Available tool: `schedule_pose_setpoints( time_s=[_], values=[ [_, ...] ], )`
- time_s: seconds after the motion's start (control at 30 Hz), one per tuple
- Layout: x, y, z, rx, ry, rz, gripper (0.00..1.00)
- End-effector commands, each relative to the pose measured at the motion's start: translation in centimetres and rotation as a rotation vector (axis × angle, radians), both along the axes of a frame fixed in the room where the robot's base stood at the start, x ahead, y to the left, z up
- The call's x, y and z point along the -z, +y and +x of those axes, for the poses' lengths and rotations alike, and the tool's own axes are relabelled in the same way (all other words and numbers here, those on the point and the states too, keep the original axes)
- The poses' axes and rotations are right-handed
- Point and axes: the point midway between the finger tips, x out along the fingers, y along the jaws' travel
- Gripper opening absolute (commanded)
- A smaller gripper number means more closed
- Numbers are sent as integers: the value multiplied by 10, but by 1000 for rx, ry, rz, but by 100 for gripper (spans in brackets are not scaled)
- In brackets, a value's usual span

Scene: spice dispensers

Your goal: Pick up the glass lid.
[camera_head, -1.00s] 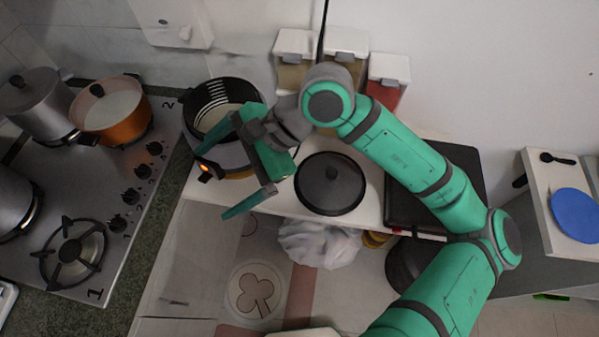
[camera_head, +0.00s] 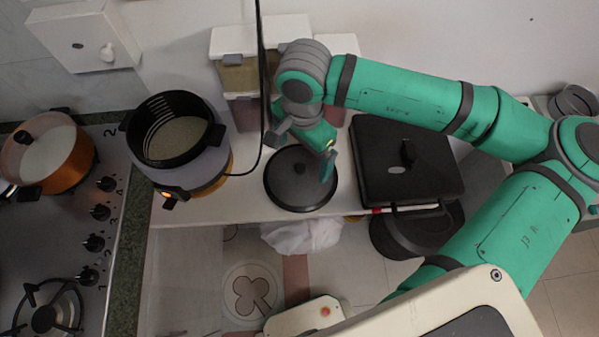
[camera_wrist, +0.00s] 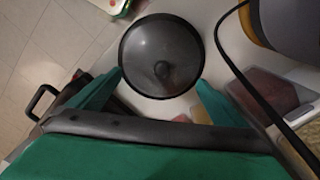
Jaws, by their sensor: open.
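The glass lid (camera_head: 288,188) is a dark, round, see-through disc with a black knob at its centre. It lies flat on the white counter, and my gripper partly covers it in the head view. My gripper (camera_head: 302,150) is open and empty above the lid, pointing down at it. In the wrist view the lid (camera_wrist: 150,38) is ahead of my gripper (camera_wrist: 160,80), with the knob between the lines of the two fingers. The fingers look apart from the knob; the exact height gap is hard to tell.
A rice cooker (camera_head: 205,170) stands open left of the lid, with a black cord hanging near my gripper. A black closed appliance (camera_head: 400,165) sits right of the lid. Spice dispensers (camera_head: 238,75) stand behind, against the wall. The counter (camera_head: 235,205) ends just in front of the lid.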

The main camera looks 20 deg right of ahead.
Motion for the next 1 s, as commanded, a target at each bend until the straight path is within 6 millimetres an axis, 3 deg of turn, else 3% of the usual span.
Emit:
schedule_pose_setpoints(
  time_s=[0.27,0.6,0.9,1.0],
  values=[
    [20,1,0,1,1,2,97],
    [62,7,2,-7,0,3,97],
    [66,7,2,-8,-2,1,97],
    [66,5,2,-5,-1,0,73]
  ],
)
